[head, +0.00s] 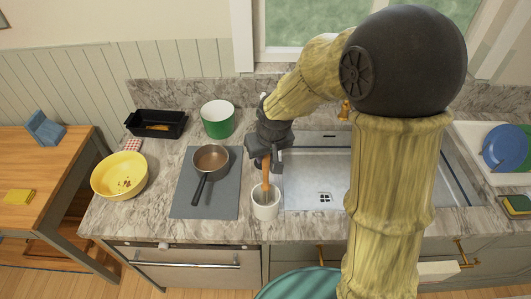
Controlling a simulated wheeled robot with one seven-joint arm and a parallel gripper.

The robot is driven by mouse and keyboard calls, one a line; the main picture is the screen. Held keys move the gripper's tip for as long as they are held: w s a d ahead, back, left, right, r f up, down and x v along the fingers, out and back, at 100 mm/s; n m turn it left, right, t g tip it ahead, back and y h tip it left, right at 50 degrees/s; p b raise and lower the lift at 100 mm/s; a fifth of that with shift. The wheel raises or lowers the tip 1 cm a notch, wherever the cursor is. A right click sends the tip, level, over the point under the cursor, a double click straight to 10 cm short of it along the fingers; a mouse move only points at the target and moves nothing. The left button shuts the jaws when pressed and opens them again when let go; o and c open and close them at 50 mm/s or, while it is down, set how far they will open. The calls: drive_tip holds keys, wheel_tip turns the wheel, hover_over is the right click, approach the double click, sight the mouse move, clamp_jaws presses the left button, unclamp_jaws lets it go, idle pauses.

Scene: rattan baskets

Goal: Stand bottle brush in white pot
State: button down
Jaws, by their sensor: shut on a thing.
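The white pot (266,211) stands on the marble counter, between the grey mat and the sink. My gripper (265,163) is above and slightly behind it, pointing down. It is shut on an orange-brown stick, which I take as the bottle brush (266,180). The brush is nearly upright, with its lower end at the pot's mouth. I cannot tell how deep it reaches inside or whether it touches the pot. The brush's upper part is hidden by my gripper.
A saucepan (211,160) sits on the grey mat (185,205) to the left, its handle pointing forward. A green pot (218,122) stands behind. The sink (315,170) lies right of the white pot. A yellow bowl (119,177) and black tray (155,123) are farther left.

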drive_tip(key=shift+f+b, duration=0.8)
drive_tip(key=shift+f, duration=0.45)
drive_tip(key=c, duration=1.2)
unclamp_jaws()
drive_tip(key=b+v, duration=0.2)
drive_tip(key=v, duration=1.5)
drive_tip(key=shift+r, duration=0.25)
drive_tip(key=shift+s, duration=0.1)
drive_tip(key=s+d+f+m, duration=0.1)
drive_tip(key=s+d+f, duration=0.1)
drive_tip(key=d+f, duration=0.2)
drive_tip(key=s+d+f+m, duration=0.1)
drive_tip(key=s+d+f, duration=0.2)
drive_tip(key=f, duration=0.5)
drive_tip(key=s+d+f+m+h, duration=0.1)
drive_tip(key=s+d+f+m, duration=0.1)
drive_tip(key=d+f, duration=0.3)
drive_tip(key=shift+s+f+g, duration=0.3)
drive_tip(key=shift+s+f, duration=0.15)
drive_tip(key=shift+f, duration=0.25)
